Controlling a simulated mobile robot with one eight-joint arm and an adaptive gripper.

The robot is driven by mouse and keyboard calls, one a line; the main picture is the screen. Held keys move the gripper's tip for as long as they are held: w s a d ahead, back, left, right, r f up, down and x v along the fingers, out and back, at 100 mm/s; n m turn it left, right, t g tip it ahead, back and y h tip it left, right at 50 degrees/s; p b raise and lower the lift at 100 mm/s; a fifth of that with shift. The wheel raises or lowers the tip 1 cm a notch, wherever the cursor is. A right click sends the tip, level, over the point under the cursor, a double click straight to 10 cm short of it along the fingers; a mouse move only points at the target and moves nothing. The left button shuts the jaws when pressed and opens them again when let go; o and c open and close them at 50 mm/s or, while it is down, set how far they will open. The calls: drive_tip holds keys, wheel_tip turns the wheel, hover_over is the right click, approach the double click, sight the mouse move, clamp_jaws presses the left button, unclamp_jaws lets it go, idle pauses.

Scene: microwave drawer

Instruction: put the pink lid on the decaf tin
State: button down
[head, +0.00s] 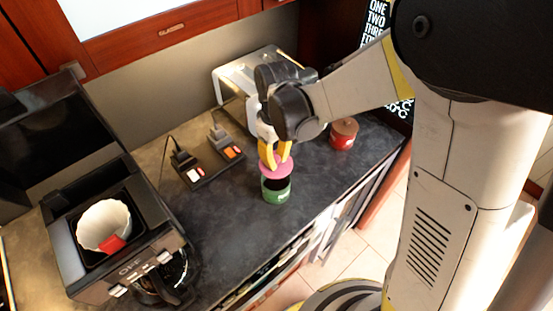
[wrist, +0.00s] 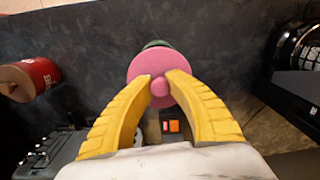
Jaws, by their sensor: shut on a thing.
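The pink lid (head: 276,169) is a round disc with a small knob. My gripper (head: 275,156) has its yellow fingers shut on the lid's knob, which shows between the fingertips in the wrist view (wrist: 160,88). The green tin (head: 276,191), which I take for the decaf tin, stands upright on the counter directly below the lid. The lid covers most of the tin's top, and a dark band shows under it. In the wrist view only a sliver of the tin (wrist: 156,44) shows past the lid. I cannot tell whether the lid touches the rim.
A red tin with a brown lid (head: 343,134) stands to the right near the back. A coffee machine with a white filter (head: 104,226) is at the left. Power sockets (head: 208,160) and a toaster (head: 237,82) are behind. The dark counter (head: 235,235) is clear around the green tin.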

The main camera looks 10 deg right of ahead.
drive_tip(key=shift+f+b, duration=2.55)
drive_tip(key=shift+f, duration=0.4)
drive_tip(key=shift+f+b, duration=0.55)
drive_tip(key=shift+b, duration=0.4)
drive_tip(key=c, duration=0.8)
unclamp_jaws()
drive_tip(key=shift+s, duration=0.1)
drive_tip(key=shift+r, duration=0.2)
drive_tip(key=shift+r+p, duration=2.5)
drive_tip(key=shift+r, duration=0.85)
